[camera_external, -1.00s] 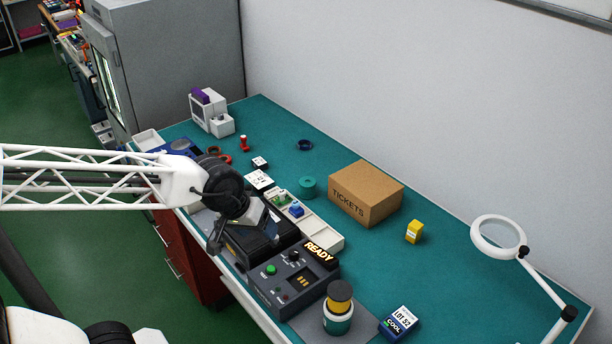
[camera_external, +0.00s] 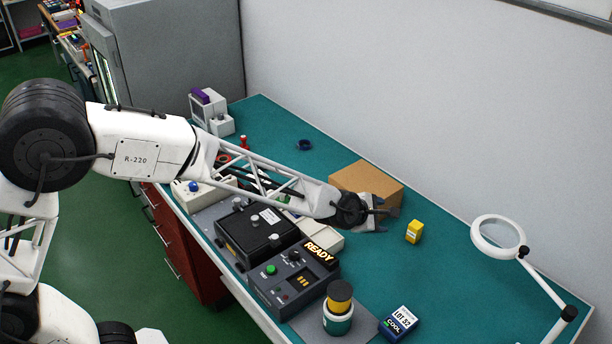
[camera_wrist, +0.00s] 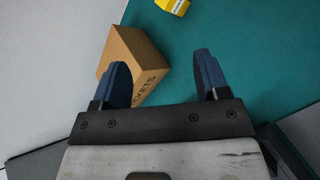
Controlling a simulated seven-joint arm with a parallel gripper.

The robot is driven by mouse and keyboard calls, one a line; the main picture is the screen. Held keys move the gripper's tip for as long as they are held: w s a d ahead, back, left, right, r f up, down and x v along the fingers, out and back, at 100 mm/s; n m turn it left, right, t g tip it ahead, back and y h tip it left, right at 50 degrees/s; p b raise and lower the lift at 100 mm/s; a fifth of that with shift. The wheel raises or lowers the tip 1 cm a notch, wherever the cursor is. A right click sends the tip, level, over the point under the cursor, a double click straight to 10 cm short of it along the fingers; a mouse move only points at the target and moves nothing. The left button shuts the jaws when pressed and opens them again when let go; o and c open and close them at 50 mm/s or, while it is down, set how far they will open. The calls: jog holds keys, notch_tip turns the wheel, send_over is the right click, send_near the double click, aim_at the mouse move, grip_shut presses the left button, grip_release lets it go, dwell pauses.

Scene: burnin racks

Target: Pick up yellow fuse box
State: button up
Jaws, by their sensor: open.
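The yellow fuse box (camera_external: 414,231) is a small upright yellow block with a white label. It stands on the teal bench top to the right of the cardboard box. In the wrist view the fuse box (camera_wrist: 174,5) shows at the top edge, partly cut off, ahead of the fingers. My gripper (camera_external: 388,217) is to the left of the fuse box, close to the front of the cardboard box and apart from the fuse box. In the wrist view my gripper (camera_wrist: 163,75) has its two blue fingers spread, with nothing held between them.
A cardboard box (camera_external: 372,179) stands just behind my gripper; it also shows beyond the left finger in the wrist view (camera_wrist: 146,62). A ring-lamp magnifier (camera_external: 498,236) stands at the right. A black READY console (camera_external: 290,283) and a blue LOT 52 box (camera_external: 399,323) are nearer. Bench right of the fuse box is clear.

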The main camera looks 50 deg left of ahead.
aim_at(412, 230)
jog(key=w+d+f+n+t+y, duration=0.1)
jog(key=w+f+n, duration=0.2)
jog(key=w+d+f+n, duration=0.1)
jog(key=w+f+n, duration=0.2)
jog(key=f+n, duration=0.1)
jog(key=w+d+f+n+t+y, duration=0.1)
jog(key=w+f+n, duration=0.2)
jog(key=f+n, duration=0.1)
jog(key=shift+w+f+t+y, duration=0.15)
jog(key=shift+w+t+y, duration=0.15)
jog(key=shift+w, duration=0.1)
jog(key=shift+w, duration=0.1)
jog(key=shift+x, duration=1.2)
jog(key=shift+w+f, duration=0.1)
jog(key=shift+x, duration=2.45)
